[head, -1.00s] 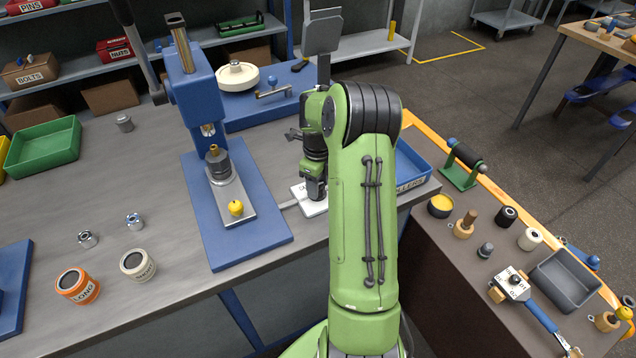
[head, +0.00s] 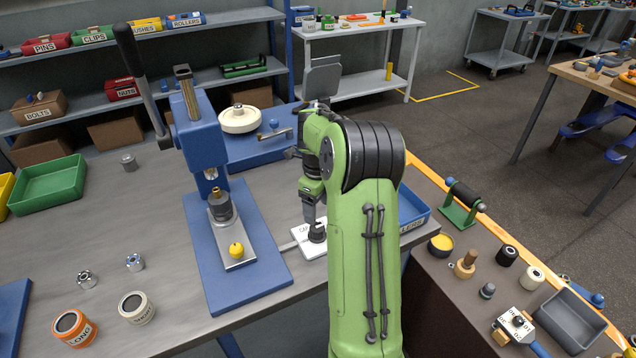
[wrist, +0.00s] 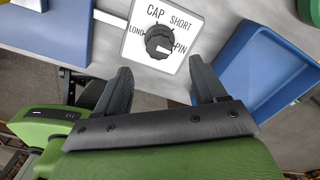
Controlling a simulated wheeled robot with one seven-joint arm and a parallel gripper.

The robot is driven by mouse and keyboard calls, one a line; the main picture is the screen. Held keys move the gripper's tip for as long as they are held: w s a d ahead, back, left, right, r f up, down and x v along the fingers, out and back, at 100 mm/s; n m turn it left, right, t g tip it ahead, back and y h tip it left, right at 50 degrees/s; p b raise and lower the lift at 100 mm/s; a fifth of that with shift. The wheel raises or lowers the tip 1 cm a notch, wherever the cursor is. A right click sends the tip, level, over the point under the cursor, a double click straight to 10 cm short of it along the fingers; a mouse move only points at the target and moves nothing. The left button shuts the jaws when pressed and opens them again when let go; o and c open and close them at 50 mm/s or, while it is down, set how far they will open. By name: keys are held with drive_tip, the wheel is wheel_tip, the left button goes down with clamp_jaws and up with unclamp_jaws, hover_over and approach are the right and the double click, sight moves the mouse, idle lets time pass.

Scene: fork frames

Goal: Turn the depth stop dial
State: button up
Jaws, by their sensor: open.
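The depth stop dial is a black ridged knob (wrist: 160,41) on a white plate (wrist: 136,47) lettered CAP, SHORT, LONG and PIN. A white mark on the knob points right, toward the side of PIN. In the head view the knob (head: 317,233) sits on its plate (head: 302,240) just right of the blue press base. My gripper (wrist: 160,76) is open and empty in the wrist view. Its two black fingers stand apart, short of the knob and not around it. In the head view my gripper (head: 310,205) is just above the knob.
A blue press (head: 206,145) stands left of the dial, with a yellow knob (head: 236,250) on its slide. A blue tray (wrist: 252,66) lies close to the right of the dial. A brown side bench (head: 440,285) with several small parts is at the right.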

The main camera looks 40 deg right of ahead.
wheel_tip(320, 180, up, 8)
drive_tip(key=p, duration=0.1)
idle(0.4)
